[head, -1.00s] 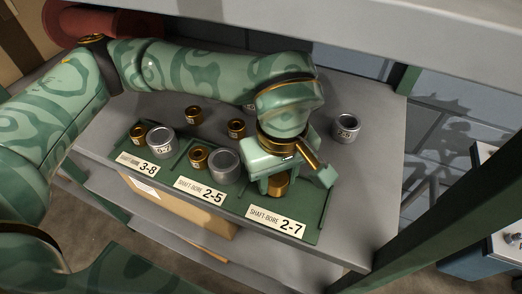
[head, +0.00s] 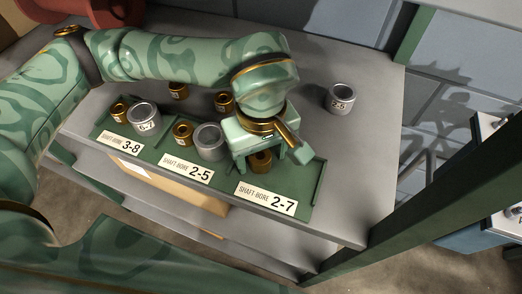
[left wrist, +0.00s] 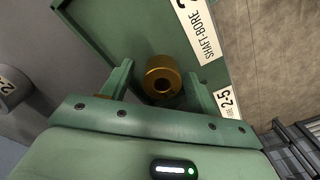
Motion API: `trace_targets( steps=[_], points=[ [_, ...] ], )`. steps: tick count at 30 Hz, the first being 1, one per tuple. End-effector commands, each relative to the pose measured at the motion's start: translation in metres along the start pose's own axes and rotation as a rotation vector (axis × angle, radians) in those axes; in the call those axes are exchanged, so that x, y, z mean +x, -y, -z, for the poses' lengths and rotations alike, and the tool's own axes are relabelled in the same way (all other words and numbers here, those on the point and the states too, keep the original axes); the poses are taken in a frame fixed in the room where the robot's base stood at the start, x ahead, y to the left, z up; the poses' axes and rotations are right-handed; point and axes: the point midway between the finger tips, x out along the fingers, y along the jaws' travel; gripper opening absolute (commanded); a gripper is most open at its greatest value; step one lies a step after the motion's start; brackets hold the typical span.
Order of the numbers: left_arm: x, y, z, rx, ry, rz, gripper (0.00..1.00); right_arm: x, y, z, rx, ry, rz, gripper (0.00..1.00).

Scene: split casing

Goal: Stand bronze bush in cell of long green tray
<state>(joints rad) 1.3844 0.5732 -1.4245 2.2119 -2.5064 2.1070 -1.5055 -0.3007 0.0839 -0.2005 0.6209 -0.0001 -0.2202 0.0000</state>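The long green tray (head: 308,194) lies along the table's front edge, with cells labelled 3-8, 2-5 and 2-7. A bronze bush (head: 260,161) stands upright in the 2-7 cell at the right end; it also shows in the left wrist view (left wrist: 163,76). My left gripper (head: 271,162) is over that cell, its fingers on either side of the bush. In the left wrist view the fingers (left wrist: 160,88) are open, with gaps to the bush. The gripper hides part of the cell. My right gripper is not in view.
The 2-5 cell holds a bronze bush (head: 182,133) and a grey ring (head: 209,141). The 3-8 cell holds a bronze bush (head: 119,112) and a grey ring (head: 144,118). Behind the tray stand two bronze bushes (head: 178,91) (head: 223,102). A grey ring (head: 340,98) stands at right.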

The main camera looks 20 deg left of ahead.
Motion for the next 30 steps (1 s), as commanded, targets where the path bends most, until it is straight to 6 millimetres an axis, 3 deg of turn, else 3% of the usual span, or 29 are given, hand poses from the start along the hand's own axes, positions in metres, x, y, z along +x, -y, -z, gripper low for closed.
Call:
trace_targets(
  steps=[8, 15, 21, 30],
  points=[
    [-0.008, 0.000, 0.000, 0.000, -0.001, -0.001, 0.60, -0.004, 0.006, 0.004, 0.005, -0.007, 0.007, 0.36],
    [-0.052, -0.001, 0.000, 0.000, -0.004, -0.004, 0.60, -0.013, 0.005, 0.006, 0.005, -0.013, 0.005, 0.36],
    [-0.076, 0.000, 0.000, 0.000, -0.002, -0.001, 0.60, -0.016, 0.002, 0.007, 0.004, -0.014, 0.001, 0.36],
    [-0.078, 0.000, 0.000, 0.000, 0.001, 0.001, 0.60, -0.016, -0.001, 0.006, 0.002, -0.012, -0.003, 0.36]
  ],
)
